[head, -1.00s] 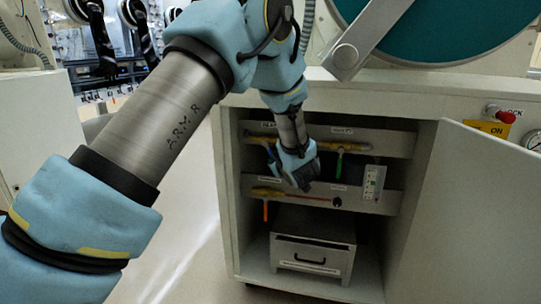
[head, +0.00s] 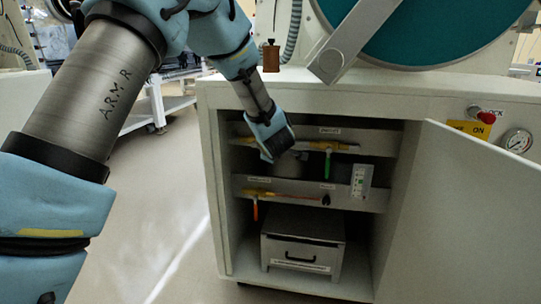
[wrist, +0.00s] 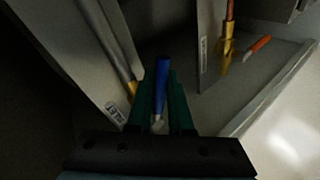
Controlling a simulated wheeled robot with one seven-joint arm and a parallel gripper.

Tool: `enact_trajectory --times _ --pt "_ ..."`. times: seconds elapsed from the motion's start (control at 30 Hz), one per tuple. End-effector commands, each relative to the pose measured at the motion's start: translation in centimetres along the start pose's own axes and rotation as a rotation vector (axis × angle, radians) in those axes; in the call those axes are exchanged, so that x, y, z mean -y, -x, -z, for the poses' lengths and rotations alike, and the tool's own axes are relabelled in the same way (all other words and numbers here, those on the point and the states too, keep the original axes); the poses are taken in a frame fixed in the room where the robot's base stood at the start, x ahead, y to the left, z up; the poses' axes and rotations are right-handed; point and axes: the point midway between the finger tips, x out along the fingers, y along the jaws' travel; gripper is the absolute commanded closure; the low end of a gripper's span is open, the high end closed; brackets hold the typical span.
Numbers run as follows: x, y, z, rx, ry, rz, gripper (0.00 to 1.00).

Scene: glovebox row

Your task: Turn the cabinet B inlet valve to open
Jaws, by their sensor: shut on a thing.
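My gripper (head: 277,146) reaches into the open cabinet at the left part of the upper rail (head: 350,137). In the wrist view the two dark green fingers (wrist: 163,88) are closed around a blue handle (wrist: 162,75), which sticks out between the fingertips. In the head view my gripper hides the blue handle. A green handle (head: 328,162) hangs from the upper rail to the right. An orange handle (head: 255,211) hangs at the lower rail's left; it also shows in the wrist view (wrist: 261,44).
A grey drawer box (head: 302,252) stands on the cabinet floor. The cabinet door (head: 460,215) is swung open on the right. A small panel (head: 361,181) is on the lower rail. A red button (head: 487,117) and gauge (head: 517,141) are above.

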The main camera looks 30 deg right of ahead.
Motion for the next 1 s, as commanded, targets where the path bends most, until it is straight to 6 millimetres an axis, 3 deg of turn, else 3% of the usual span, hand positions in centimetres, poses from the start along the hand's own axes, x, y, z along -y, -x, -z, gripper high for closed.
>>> enact_trajectory --times 0.43,0.47,0.7,1.0 --pt "0.04 0.02 -0.04 0.006 0.006 0.001 1.0" --pt "0.05 0.02 -0.04 0.005 0.006 0.001 0.78" --pt "0.01 0.01 -0.02 0.005 0.006 0.001 0.52" --pt "-0.09 0.01 0.02 0.004 0.006 -0.001 0.52"
